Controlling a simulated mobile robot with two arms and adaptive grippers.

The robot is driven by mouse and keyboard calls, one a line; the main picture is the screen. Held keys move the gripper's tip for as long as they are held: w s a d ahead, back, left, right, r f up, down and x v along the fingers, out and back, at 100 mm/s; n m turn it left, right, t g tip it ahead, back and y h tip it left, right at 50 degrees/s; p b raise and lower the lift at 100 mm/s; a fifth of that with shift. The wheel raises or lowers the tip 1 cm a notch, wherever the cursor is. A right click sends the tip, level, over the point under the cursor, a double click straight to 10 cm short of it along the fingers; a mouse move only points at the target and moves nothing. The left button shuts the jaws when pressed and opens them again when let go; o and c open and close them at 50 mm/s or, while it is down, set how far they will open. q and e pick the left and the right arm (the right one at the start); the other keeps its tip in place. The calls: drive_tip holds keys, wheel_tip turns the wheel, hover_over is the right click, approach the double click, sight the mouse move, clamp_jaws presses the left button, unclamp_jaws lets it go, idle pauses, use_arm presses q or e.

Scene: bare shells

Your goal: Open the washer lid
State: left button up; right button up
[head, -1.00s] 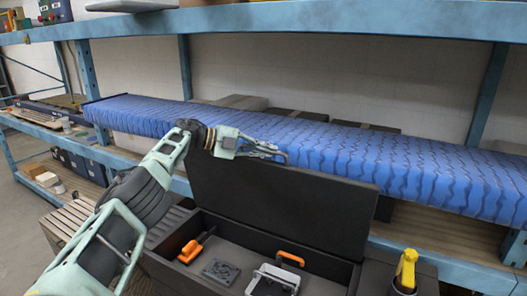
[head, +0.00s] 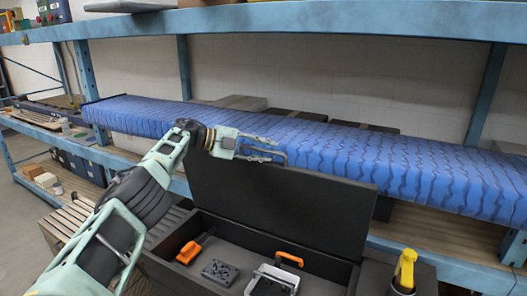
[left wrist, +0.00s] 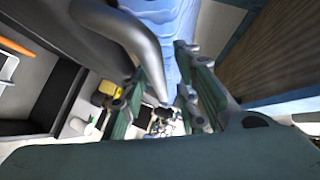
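A black box (head: 205,214) with its lid (head: 290,212) standing raised at the back is in the lower middle of the head view. No washer is plainly recognisable. My left gripper (head: 262,149) is at the top edge of this lid, towards its left end. In the left wrist view, its two fingers (left wrist: 163,105) stand well apart. A curved grey bar (left wrist: 135,38), which looks like a handle, comes in from the top and ends between them. I cannot tell whether a finger touches it. My right gripper is not in view.
The box holds an orange-handled tool (head: 189,252), a dark block (head: 220,272) and an orange-handled case (head: 272,280). A yellow-topped item (head: 405,268) stands to the right. Behind is a blue rack (head: 300,19) with a long blue-wrapped bundle (head: 330,150).

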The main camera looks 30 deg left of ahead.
use_arm(q)
drive_tip(key=v, duration=1.2)
idle(0.3)
